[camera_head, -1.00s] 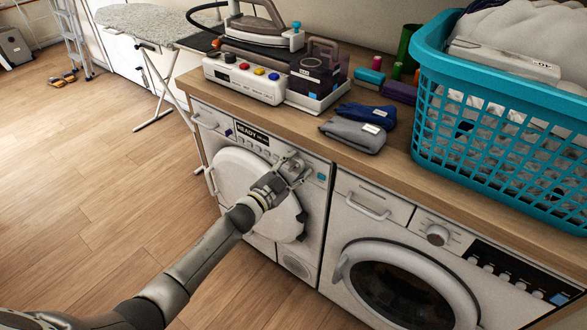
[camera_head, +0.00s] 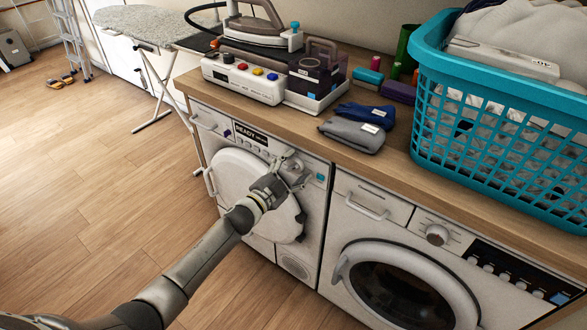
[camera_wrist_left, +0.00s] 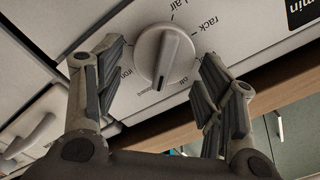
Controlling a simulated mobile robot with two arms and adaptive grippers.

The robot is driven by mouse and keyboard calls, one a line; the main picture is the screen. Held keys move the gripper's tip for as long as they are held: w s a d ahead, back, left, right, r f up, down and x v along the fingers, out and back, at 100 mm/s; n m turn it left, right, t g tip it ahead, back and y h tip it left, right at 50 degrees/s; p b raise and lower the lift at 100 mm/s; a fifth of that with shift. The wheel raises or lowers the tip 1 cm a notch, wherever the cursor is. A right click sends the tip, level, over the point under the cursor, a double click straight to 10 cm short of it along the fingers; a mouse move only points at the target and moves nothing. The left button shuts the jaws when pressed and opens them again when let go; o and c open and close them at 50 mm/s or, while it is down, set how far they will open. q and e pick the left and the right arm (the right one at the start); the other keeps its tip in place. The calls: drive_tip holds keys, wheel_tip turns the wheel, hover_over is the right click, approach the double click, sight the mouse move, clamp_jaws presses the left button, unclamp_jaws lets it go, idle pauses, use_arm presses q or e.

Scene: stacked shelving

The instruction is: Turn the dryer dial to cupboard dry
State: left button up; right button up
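The dryer (camera_head: 311,219) is the left white machine under the counter, with a READY display (camera_head: 249,134) on its panel. My left gripper (camera_head: 290,163) is at the right part of this panel and hides the dial in the head view. In the left wrist view the round white dial (camera_wrist_left: 163,57) has a raised grip bar. Labels around it read "air", "rack", "iron" and "off"; one below is partly hidden and hard to read. My left gripper (camera_wrist_left: 164,60) is open, one finger on each side of the dial, with visible gaps. My right gripper is not in view.
A second machine (camera_head: 340,213) with a round dark door and its own knob (camera_head: 437,235) stands to the right. The counter (camera_head: 314,139) above holds a teal basket (camera_head: 424,125), folded cloths (camera_head: 352,136) and an iron (camera_head: 255,25).

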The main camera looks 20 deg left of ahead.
use_arm(q)
drive_tip(key=v, duration=1.2)
idle(0.6)
